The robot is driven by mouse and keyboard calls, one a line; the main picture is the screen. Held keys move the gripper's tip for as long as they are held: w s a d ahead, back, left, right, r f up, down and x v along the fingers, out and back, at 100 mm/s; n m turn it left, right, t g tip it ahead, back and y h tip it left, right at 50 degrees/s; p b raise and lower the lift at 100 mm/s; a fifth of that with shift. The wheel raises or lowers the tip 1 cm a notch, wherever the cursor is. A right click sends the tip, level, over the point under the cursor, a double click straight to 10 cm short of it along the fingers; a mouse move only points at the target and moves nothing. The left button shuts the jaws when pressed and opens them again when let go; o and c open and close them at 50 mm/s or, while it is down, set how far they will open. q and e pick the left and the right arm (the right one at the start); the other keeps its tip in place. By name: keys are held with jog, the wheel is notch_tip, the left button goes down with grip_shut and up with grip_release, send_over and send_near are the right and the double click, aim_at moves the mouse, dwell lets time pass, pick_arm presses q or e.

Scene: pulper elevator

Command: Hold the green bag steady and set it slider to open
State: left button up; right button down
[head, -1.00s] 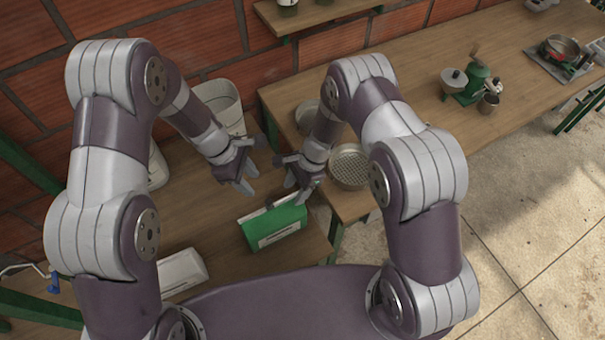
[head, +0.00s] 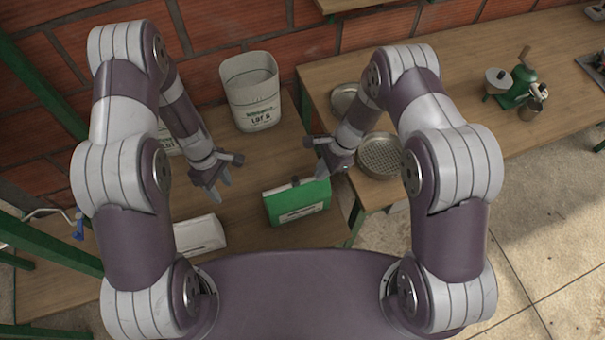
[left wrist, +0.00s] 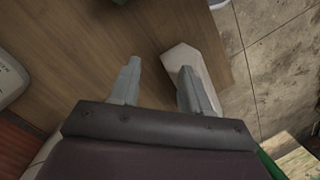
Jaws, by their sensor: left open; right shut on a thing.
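The green bag (head: 297,204) with a pale label lies on the wooden table in the head view. A small dark piece (head: 295,181), perhaps its slider, shows on its top edge; its setting is too small to tell. My right gripper (head: 322,172) is at the bag's upper right corner, shut on the bag; its fingertips are partly hidden.
A white bag (head: 200,234) lies left of the green bag; it also shows in the left wrist view (left wrist: 184,62) near one finger. A tall white bin (head: 251,92) stands behind. A round sieve (head: 381,156) and a green grinder (head: 520,84) are on the right table.

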pick_arm(q)
jog(key=s+a+f+m+t+y, duration=0.1)
jog(key=a+f+m, duration=0.3)
jog(key=a, duration=0.2)
jog(key=m+t+h, duration=0.5)
jog(key=m+h, duration=0.8)
jog(key=m, duration=1.1)
send_near(293, 179)
jog(key=x, duration=1)
jog(key=shift+d, duration=0.15)
grip_shut()
